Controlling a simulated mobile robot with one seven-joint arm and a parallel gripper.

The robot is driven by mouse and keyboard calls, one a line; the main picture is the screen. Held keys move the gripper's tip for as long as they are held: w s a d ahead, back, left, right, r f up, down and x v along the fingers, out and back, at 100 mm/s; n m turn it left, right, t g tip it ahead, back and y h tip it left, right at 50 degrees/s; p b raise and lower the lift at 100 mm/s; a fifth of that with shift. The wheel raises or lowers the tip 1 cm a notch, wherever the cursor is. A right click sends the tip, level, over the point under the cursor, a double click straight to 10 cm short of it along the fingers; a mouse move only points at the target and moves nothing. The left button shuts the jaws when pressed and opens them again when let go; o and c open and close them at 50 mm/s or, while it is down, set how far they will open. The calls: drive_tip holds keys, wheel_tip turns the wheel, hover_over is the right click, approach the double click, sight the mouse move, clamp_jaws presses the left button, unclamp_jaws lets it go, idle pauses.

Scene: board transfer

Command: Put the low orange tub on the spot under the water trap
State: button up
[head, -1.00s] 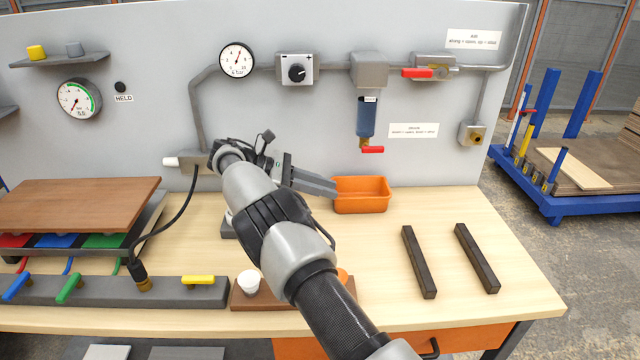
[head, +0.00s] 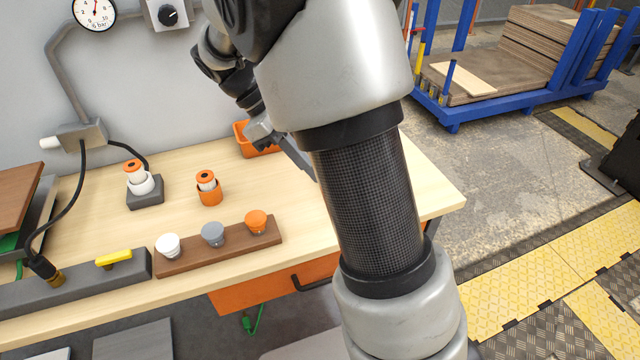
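The low orange tub (head: 241,137) is at the back of the wooden bench, mostly hidden behind my arm; only its left part shows. My gripper (head: 300,165) is in front of it and to its right in the picture, its grey fingers pointing down and right. The fingertips are partly covered by my arm, so I cannot tell whether they are open or shut, or touch the tub. The water trap and the spot under it are not visible in this view.
A black cable hangs at left. A blue cart (head: 500,110) with boards stands beyond the bench at right.

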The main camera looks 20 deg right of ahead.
drive_tip(key=s+a+r+m+t+y, duration=0.2)
drive_tip(key=s+r+m+t+y, duration=0.1)
drive_tip(key=s, duration=0.4)
drive_tip(key=s+a+r+m+t+y, duration=0.2)
drive_tip(key=s+r+m+t+y, duration=0.1)
drive_tip(key=s+r+m+t, duration=0.2)
drive_tip(key=s+m+t, duration=0.1)
drive_tip(key=s+m, duration=0.1)
drive_tip(key=s, duration=0.1)
drive_tip(key=shift+a+r, duration=0.25)
drive_tip(key=shift+r, duration=0.1)
drive_tip(key=shift+c, duration=0.5)
idle(0.6)
